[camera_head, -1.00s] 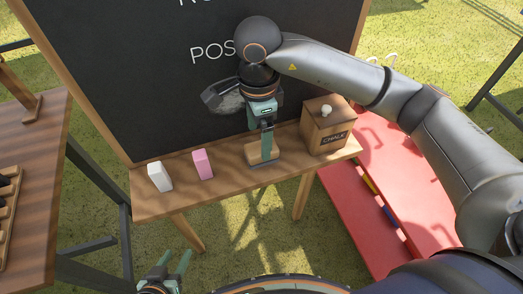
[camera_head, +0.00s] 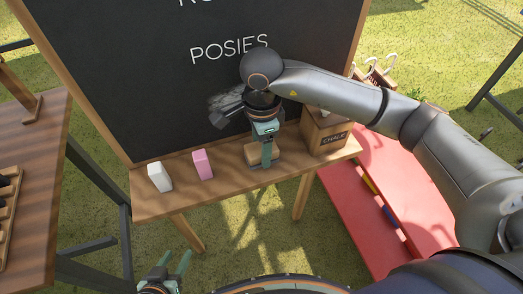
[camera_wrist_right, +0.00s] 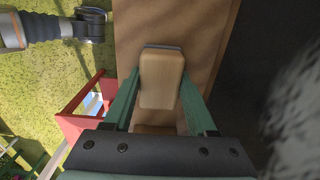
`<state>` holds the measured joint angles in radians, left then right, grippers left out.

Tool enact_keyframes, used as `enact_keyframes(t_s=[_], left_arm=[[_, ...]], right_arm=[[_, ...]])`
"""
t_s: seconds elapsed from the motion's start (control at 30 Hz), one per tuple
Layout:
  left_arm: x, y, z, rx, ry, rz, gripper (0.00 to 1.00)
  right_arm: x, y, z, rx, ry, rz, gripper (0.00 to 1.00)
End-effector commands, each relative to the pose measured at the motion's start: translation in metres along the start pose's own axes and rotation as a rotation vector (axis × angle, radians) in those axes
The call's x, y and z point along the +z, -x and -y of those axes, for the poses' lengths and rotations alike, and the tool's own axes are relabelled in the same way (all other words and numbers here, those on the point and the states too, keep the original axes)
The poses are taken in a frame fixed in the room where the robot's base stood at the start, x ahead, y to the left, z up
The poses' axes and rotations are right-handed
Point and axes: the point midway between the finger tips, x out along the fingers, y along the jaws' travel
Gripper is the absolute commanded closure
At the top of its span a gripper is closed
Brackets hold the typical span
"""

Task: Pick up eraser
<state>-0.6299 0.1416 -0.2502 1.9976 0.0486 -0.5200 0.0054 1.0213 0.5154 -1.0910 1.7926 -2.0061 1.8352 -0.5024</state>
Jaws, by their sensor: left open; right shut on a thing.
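The eraser (camera_head: 252,154) has a light wooden back and a dark felt edge. It is at the right part of the chalkboard's ledge. My right gripper (camera_head: 266,160) points down over it and is shut on it. In the right wrist view the eraser (camera_wrist_right: 162,78) sits between the two green fingers, with the ledge behind it. I cannot tell whether it still touches the ledge. My left gripper (camera_head: 178,262) is open and empty at the bottom of the head view, away from the ledge.
A white block (camera_head: 160,177) and a pink block (camera_head: 202,165) stand on the ledge (camera_head: 225,187) to the left. A wooden chalk box (camera_head: 328,137) stands close on the right.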

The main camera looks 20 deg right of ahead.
Motion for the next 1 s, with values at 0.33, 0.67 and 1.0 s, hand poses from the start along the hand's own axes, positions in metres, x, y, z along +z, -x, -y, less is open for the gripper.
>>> enact_keyframes(t_s=[0.33,0.67,1.0], left_arm=[[-0.001,0.000,0.000,0.000,0.000,-0.001,0.50],[-0.001,0.000,0.000,0.000,0.000,-0.003,0.50],[-0.002,0.001,0.000,0.000,0.000,-0.002,0.50]], right_arm=[[0.000,0.000,0.000,0.000,0.000,0.000,0.91],[0.000,0.001,0.000,-0.001,0.000,0.001,0.99],[0.007,0.043,-0.004,-0.007,0.007,0.003,0.99]])
